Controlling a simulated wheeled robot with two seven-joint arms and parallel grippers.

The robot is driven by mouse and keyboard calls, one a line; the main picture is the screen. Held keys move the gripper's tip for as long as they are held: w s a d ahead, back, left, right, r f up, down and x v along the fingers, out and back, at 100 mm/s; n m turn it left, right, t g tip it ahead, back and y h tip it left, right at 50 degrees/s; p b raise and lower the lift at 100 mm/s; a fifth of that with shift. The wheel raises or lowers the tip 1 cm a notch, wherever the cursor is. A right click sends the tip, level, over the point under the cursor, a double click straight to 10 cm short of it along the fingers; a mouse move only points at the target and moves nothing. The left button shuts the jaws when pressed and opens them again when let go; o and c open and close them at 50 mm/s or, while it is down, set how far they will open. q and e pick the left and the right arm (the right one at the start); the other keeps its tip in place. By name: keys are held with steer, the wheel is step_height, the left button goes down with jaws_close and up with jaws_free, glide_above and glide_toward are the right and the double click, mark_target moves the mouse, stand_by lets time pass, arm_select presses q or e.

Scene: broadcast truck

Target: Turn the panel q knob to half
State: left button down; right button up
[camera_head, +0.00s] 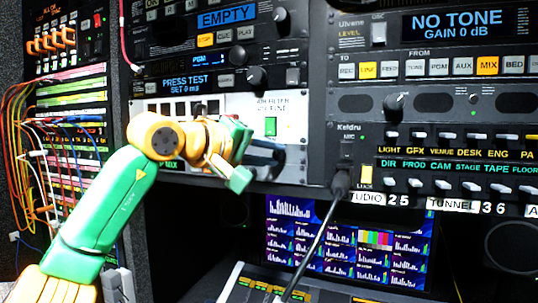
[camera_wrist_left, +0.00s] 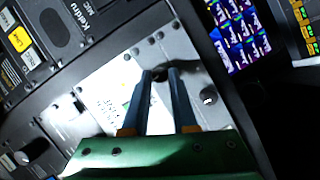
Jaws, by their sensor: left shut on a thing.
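My left gripper (camera_head: 276,158) reaches in from the left to the white panel (camera_head: 237,106) in the middle rack, and its dark fingers are at the panel's lower right. In the left wrist view the two fingers of my left gripper (camera_wrist_left: 160,75) are close together on a small dark knob (camera_wrist_left: 159,76) on the pale panel. The knob is mostly covered by the fingertips, so its pointer cannot be read. Another small knob (camera_wrist_left: 208,97) stands beside the fingers. No label naming the Q knob is legible. My right gripper is not in view.
A black cable (camera_head: 325,230) hangs from a plug right of the gripper. A monitor (camera_head: 345,240) and a sloped desk (camera_head: 300,290) are below. Coloured patch cords (camera_head: 35,140) hang at the left.

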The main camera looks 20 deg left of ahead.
arm_select(q)
steer(key=shift+m, duration=0.4)
steer(key=shift+y, duration=0.4)
steer(key=c, duration=0.7)
jaws_free()
steer(key=b+v, duration=0.2)
steer(key=v, duration=0.5)
steer(key=shift+b, duration=0.35)
